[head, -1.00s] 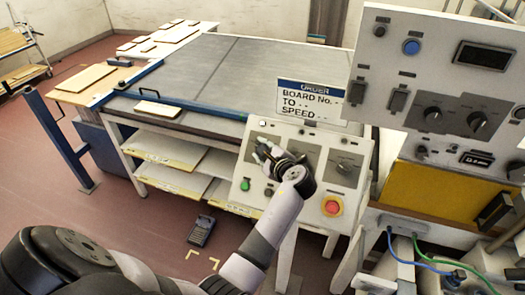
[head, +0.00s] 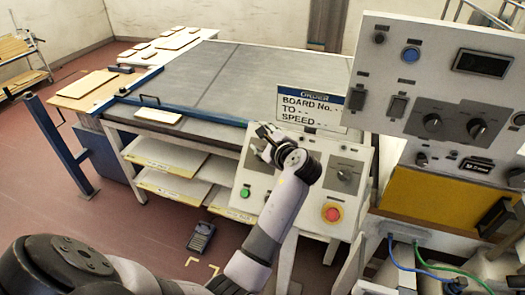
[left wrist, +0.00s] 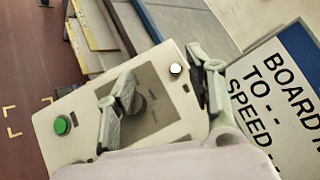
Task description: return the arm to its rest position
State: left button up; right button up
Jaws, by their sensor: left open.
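My left arm comes in from the lower left in the head view. Its gripper (head: 263,140) is in front of the upper part of the sloped white control panel (head: 257,196), open and empty. In the left wrist view the two fingers of the gripper (left wrist: 163,85) stand apart with the panel (left wrist: 85,125) behind them. A dark knob on a grey plate shows beside one finger. The gripper and wrist hide part of the panel in the head view. Whether a finger touches the panel I cannot tell. My right gripper is in neither view.
The panel bears a green button (head: 245,191) and a red stop button (head: 332,213). The order sign (head: 311,105) stands just behind the gripper. A tall control box (head: 440,75) is at right. The grey table (head: 235,75) stretches behind. A handheld device (head: 201,236) lies on the floor.

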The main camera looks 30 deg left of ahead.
pick_arm(q)
notch_tip(320, 180, up, 2)
jog(key=shift+r, duration=0.2)
dwell(0.4)
